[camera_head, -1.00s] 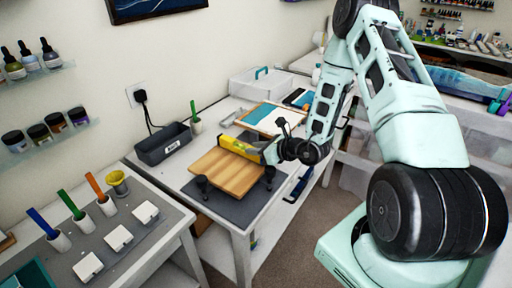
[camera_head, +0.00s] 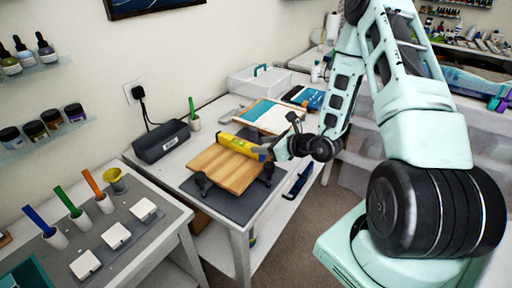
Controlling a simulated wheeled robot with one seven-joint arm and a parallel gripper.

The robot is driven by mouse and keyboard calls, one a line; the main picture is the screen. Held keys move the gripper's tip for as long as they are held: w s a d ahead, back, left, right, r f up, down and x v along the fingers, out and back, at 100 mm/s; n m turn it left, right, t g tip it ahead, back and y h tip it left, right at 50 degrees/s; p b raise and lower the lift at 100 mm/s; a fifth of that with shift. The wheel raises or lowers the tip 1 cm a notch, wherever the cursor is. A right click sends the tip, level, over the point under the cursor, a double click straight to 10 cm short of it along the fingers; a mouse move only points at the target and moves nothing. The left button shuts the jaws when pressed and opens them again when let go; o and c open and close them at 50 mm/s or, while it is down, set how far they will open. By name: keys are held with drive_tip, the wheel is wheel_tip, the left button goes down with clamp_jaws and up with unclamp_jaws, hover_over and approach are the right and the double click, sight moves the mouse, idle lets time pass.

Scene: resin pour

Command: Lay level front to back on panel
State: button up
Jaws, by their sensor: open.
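The yellow level (camera_head: 238,145) lies along the far edge of the wooden panel (camera_head: 224,170), running from its far left corner toward the right. The panel rests on dark supports over a grey mat (camera_head: 234,206) on the white table. My gripper (camera_head: 265,150) is open beside the right end of the level; a small gap seems to show, but contact is hard to tell at this size. The underside of the level is hidden, so I cannot tell how fully it rests on the panel.
A dark bin (camera_head: 162,141) stands left of the panel. A white and teal tray (camera_head: 268,115) and a clear box (camera_head: 259,82) are behind. A cup with a green stick (camera_head: 194,122) stands at the back. Another table with cups and white tiles (camera_head: 115,236) is at front left.

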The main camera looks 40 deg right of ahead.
drive_tip(key=b+v, duration=0.1)
drive_tip(key=v, duration=0.7)
drive_tip(key=s+a+r+n+g+y, duration=0.2)
drive_tip(key=a+r+n+g+y, duration=0.15)
drive_tip(key=a+n, duration=0.45)
drive_tip(key=s+a+r+n+g+y, duration=0.2)
drive_tip(key=a+r+n+g+y, duration=0.15)
drive_tip(key=a, duration=0.75)
drive_tip(key=s+a+r+n+g+h, duration=0.2)
drive_tip(key=s+a+n+h, duration=0.3)
drive_tip(key=n, duration=0.9)
drive_tip(key=s+a+r+n+g+h, duration=0.2)
drive_tip(key=s+a+n+h, duration=0.4)
drive_tip(key=s+n, duration=0.5)
drive_tip(key=n+g, duration=0.1)
drive_tip(key=n, duration=0.2)
drive_tip(key=shift+s+g, duration=0.25)
drive_tip(key=shift+g, duration=0.05)
drive_tip(key=shift+r, duration=0.15)
